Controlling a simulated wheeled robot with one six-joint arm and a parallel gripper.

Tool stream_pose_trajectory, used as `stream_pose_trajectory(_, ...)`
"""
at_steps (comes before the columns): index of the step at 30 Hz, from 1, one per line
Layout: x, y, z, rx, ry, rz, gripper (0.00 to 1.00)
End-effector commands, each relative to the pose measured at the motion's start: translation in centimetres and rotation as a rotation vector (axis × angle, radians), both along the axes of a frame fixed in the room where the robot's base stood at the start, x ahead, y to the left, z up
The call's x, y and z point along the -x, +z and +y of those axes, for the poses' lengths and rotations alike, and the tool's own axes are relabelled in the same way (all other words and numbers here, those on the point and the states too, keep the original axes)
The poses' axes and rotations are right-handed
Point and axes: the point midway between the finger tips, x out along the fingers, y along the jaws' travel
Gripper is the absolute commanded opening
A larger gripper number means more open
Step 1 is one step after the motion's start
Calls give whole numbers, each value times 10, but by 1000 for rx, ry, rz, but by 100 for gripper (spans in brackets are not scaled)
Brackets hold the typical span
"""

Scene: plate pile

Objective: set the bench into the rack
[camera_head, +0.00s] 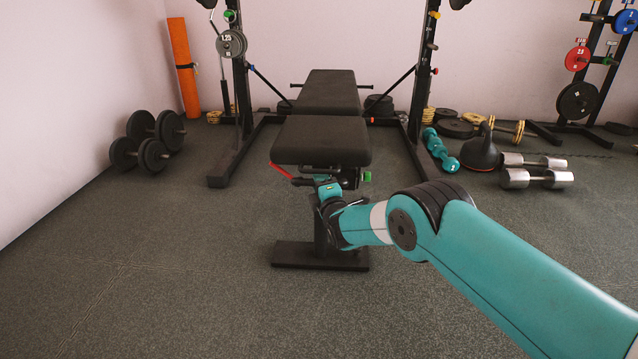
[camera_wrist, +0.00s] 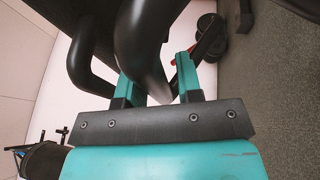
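The bench (camera_head: 322,140) has a black seat pad nearest me and a long back pad (camera_head: 330,92) reaching in between the rack uprights. Its front foot (camera_head: 320,256) stands on the floor outside the rack. The black rack (camera_head: 242,75) stands behind against the wall. My gripper (camera_head: 328,190) is at the front end of the bench, just under the seat. In the wrist view, the two teal fingers (camera_wrist: 155,85) stand apart with a black curved bar of the bench (camera_wrist: 140,35) between them. A gap shows between the bar and the right finger.
Dumbbells (camera_head: 148,140) lie on the left floor, and an orange rolled mat (camera_head: 184,68) leans on the wall. Teal dumbbells (camera_head: 440,150), a kettlebell (camera_head: 480,150) and chrome dumbbells (camera_head: 537,178) lie right of the rack. The floor in front is clear.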

Motion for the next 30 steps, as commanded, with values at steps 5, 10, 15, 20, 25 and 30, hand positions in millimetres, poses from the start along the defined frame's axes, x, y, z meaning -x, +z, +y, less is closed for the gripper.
stream_pose_trajectory(5, 2, 2, 3, -2, 5, -2, 34)
stream_pose_trajectory(10, 16, 2, -2, -1, 3, 2, 34)
stream_pose_trajectory(15, 45, -3, -13, 1, 3, 2, 34)
stream_pose_trajectory(20, 67, -11, -22, 2, 2, 1, 34)
stream_pose_trajectory(25, 87, -15, -29, 3, 4, 1, 34)
stream_pose_trajectory(30, 105, -18, -37, 4, 3, 2, 34)
